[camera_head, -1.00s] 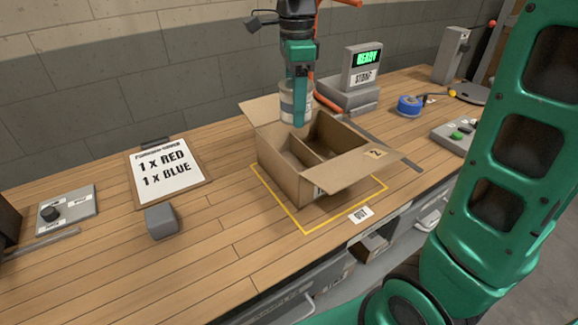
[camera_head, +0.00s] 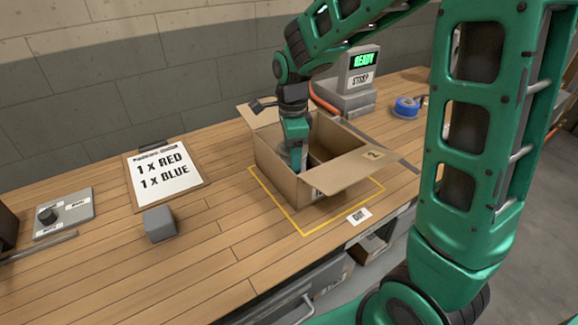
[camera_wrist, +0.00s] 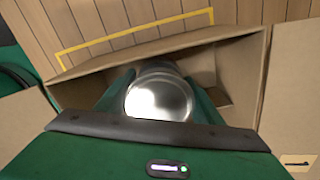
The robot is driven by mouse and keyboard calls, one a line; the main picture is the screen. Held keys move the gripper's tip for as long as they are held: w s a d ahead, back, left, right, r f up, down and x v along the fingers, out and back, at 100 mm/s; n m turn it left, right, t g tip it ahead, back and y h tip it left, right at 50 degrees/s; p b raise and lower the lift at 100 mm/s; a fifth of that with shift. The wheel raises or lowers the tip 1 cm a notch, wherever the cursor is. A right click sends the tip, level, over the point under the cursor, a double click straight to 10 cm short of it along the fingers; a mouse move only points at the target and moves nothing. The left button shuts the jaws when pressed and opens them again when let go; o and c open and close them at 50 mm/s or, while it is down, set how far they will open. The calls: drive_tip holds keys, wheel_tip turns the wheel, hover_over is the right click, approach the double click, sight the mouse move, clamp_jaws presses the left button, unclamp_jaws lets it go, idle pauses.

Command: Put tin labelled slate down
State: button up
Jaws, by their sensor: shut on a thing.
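My gripper (camera_head: 296,155) reaches down inside the open cardboard box (camera_head: 275,172) and is shut on a tin. The tin shows in the wrist view as a round, shiny metal lid (camera_wrist: 160,97) between my green fingers. In the head view only a small grey part of the tin shows beside the fingers, in the box's left compartment. Its label cannot be read in any view. Whether the tin touches the box floor is hidden.
The box stands inside a yellow taped outline (camera_head: 330,222) on the wooden bench, flaps open. An order board (camera_head: 165,176) reads 1 x RED, 1 x BLUE. A grey block (camera_head: 159,224) stands in front of it. A display reading READY (camera_head: 364,60) stands behind the box.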

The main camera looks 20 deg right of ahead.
drive_tip(key=shift+f, duration=0.8)
drive_tip(key=shift+f, duration=0.1)
drive_tip(key=o, duration=1.3)
wheel_tip(320, 180, up, 12)
drive_tip(key=shift+r, duration=0.1)
drive_tip(key=shift+s, duration=0.1)
